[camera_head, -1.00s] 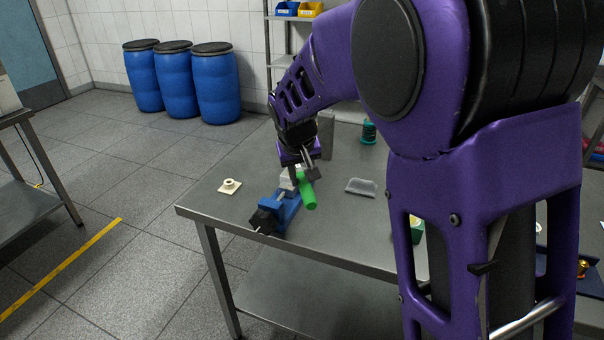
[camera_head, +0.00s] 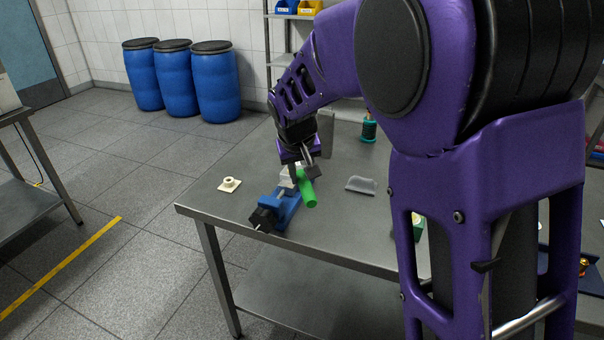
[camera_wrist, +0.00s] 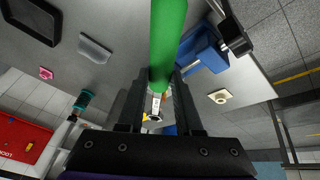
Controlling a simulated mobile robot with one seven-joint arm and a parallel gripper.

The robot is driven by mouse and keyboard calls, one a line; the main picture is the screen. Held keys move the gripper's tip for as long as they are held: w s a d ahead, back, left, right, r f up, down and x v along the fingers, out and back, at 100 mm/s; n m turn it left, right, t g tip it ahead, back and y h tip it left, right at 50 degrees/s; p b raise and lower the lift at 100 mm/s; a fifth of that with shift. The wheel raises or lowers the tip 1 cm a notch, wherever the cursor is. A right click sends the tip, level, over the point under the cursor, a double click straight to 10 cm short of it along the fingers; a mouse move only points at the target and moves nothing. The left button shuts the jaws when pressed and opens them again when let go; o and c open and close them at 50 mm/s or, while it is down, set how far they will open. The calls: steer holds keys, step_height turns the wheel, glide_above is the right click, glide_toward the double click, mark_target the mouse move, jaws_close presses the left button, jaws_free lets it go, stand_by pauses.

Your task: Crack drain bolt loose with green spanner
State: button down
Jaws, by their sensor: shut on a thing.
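The green spanner (camera_head: 308,192) shows as a thick green handle above the steel table (camera_head: 240,218). My gripper (camera_head: 304,172) is shut on it; in the wrist view the green handle (camera_wrist: 167,45) runs from between my fingers (camera_wrist: 160,85) to the top edge. A blue vise (camera_head: 286,212) with a black end stands beside and below the spanner, and it also shows in the wrist view (camera_wrist: 205,52). A pale block (camera_head: 287,181) is at the vise, partly behind my gripper. The drain bolt and the spanner's working end cannot be made out.
A cream flanged part (camera_head: 229,184) lies left of the vise. Blue drums (camera_head: 216,85) stand on the floor beyond. The table's front left is bare.

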steer(key=shift+f+b, duration=1.25)
steer(key=shift+f, duration=0.3)
steer(key=d+n, duration=0.1)
steer(key=w+d+n+y, duration=0.1)
steer(key=shift+d+r, duration=0.1)
steer(key=shift+d, duration=0.25)
steer(key=shift+n, duration=0.3)
steer(key=shift+w+d+n+y, duration=0.25)
steer(key=shift+w+d+n, duration=0.15)
steer(key=shift+d+n, duration=0.2)
steer(key=shift+w+d+n+y, duration=0.25)
steer(key=shift+w+d+n, duration=0.1)
steer(key=shift+d+n, duration=0.25)
steer(key=shift+d, duration=0.15)
steer(key=shift+w+d+n+y, duration=0.5)
steer(key=shift+w+d+n, duration=0.5)
steer(key=shift+n, duration=0.1)
